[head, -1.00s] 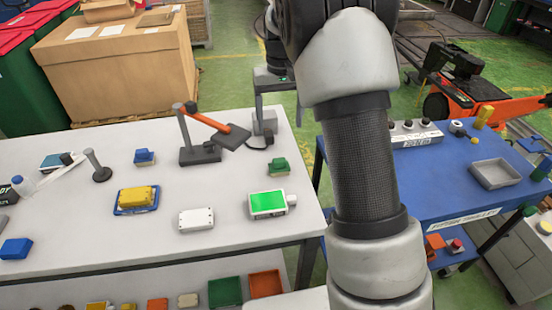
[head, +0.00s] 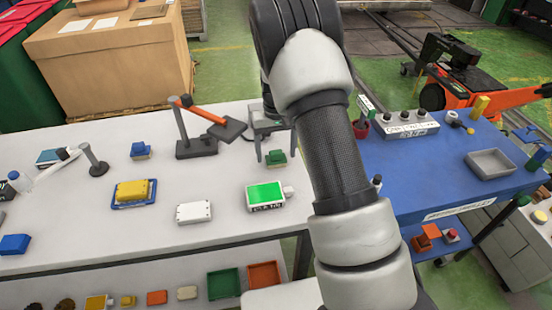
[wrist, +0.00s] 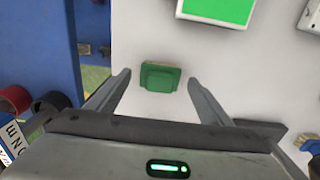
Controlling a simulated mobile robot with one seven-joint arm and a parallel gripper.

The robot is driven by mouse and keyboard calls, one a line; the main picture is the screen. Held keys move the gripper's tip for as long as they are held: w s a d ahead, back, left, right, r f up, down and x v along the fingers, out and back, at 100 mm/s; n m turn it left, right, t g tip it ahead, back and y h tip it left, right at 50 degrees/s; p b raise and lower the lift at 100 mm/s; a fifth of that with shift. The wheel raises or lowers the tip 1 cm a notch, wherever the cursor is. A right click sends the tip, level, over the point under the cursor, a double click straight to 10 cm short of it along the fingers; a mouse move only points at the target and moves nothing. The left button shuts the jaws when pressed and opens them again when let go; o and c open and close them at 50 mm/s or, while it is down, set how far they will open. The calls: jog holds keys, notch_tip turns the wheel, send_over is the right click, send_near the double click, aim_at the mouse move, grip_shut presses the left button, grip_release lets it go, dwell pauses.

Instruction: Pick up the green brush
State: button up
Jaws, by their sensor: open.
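The green brush (head: 276,157) is a small green block with a raised top, lying on the white table (head: 230,228) near its right end. In the wrist view the brush (wrist: 159,78) shows between my two finger tips, with a gap on both sides. My gripper (wrist: 159,84) is open and empty. In the head view my gripper (head: 275,142) is just behind and above the brush, partly hidden by my arm. I cannot tell the exact height of the fingers over the table.
A green-screened device (head: 266,196) stands in front of the brush. An orange-armed stand (head: 197,146) is to its left, with a blue brush-like block (head: 141,151) beyond. A blue table (head: 430,180) with a grey tray (head: 492,163) is at the right.

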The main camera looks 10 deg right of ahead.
aim_at(276, 152)
jog(key=shift+f, duration=0.9)
jog(key=shift+c, duration=0.3)
jog(key=c, duration=1.1)
jog(key=shift+r, duration=0.15)
notch_tip(276, 152, up, 10)
jog(key=shift+f, duration=0.1)
